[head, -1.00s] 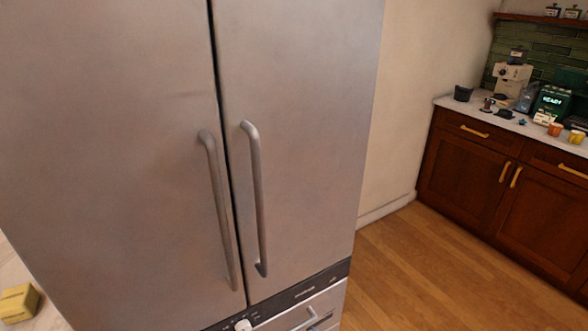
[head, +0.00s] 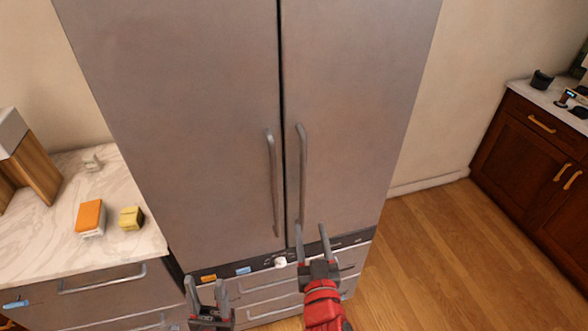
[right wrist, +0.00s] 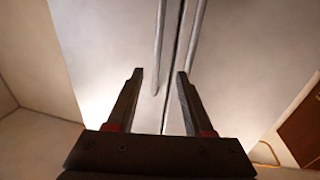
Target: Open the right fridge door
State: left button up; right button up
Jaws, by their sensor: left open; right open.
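The right fridge door (head: 350,110) is a tall steel panel, shut, with a vertical bar handle (head: 302,165) near its left edge. The left fridge door (head: 185,120) is also shut, with its own handle (head: 273,180) close by. My right gripper (head: 312,232) is open and empty, just below the lower end of the right handle. In the right wrist view both handles run upward beyond the open fingers (right wrist: 156,95); I cannot tell how far away they are. My left gripper (head: 207,290) is open and empty, low in front of the drawers.
A marble counter (head: 60,250) at left holds an orange-topped block (head: 90,216), a yellow block (head: 131,218) and a wooden block (head: 32,165). Fridge drawers (head: 270,290) lie below the doors. Wooden floor (head: 450,250) is clear at right, before brown cabinets (head: 535,150).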

jog(key=b, duration=0.8)
send_near(303, 182)
jog(key=w, duration=0.2)
jog(key=w+p, duration=0.1)
jog(key=w, duration=0.2)
jog(key=w+a+p, duration=0.1)
jog(key=w, duration=0.2)
jog(key=w+p, duration=0.1)
jog(key=w, duration=0.1)
jog(key=shift+w+a+r+p, duration=0.2)
jog(key=shift+w+a+p, duration=0.05)
jog(key=shift+w+p, duration=0.15)
grip_shut()
dwell(0.4)
